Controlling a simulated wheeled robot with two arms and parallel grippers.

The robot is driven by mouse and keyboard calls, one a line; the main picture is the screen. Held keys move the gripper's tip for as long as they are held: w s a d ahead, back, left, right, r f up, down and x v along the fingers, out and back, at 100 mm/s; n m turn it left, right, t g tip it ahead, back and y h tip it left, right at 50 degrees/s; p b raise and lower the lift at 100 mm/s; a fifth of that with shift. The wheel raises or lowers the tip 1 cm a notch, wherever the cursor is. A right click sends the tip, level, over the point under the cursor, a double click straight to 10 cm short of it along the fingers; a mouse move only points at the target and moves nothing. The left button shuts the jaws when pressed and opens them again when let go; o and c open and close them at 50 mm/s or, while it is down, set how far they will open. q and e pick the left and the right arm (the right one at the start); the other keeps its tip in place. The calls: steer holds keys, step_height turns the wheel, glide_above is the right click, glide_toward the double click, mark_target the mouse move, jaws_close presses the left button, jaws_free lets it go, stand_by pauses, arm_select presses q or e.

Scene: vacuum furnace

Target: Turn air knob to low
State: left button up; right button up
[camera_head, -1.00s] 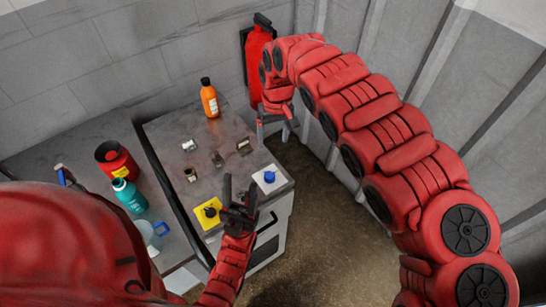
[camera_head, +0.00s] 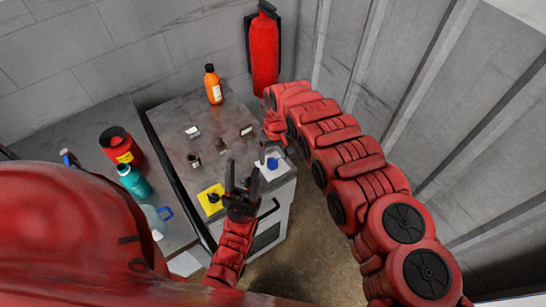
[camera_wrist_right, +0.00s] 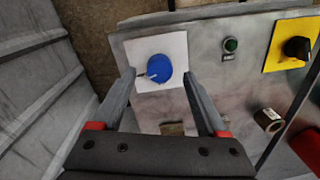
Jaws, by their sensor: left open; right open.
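A blue knob (camera_head: 272,163) sits on a white plate (camera_head: 283,170) at the front right corner of the grey furnace top (camera_head: 180,120). My right gripper (camera_head: 273,149) is open just above it. In the right wrist view the blue knob (camera_wrist_right: 158,68) shows between and a little beyond the open fingers (camera_wrist_right: 158,80), with no visible contact. A black knob (camera_head: 214,198) on a yellow plate (camera_head: 207,205) is at the front left. I cannot read a label saying which is the air knob. My left gripper (camera_head: 241,177) is open and empty, fingers up, near the front edge.
A green button (camera_wrist_right: 231,45) lies between the knobs. An orange bottle (camera_head: 213,85) stands at the back of the top. A red canister (camera_head: 122,150) and teal bottle (camera_head: 133,182) stand on the left counter. A red extinguisher (camera_head: 264,55) hangs on the back wall.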

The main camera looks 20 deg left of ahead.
mark_target(273, 164)
steer(key=shift+a+f, duration=0.2)
steer(key=shift+f, duration=0.35)
steer(key=shift+d+f, duration=0.1)
steer(key=shift+f, duration=0.6)
jaws_close()
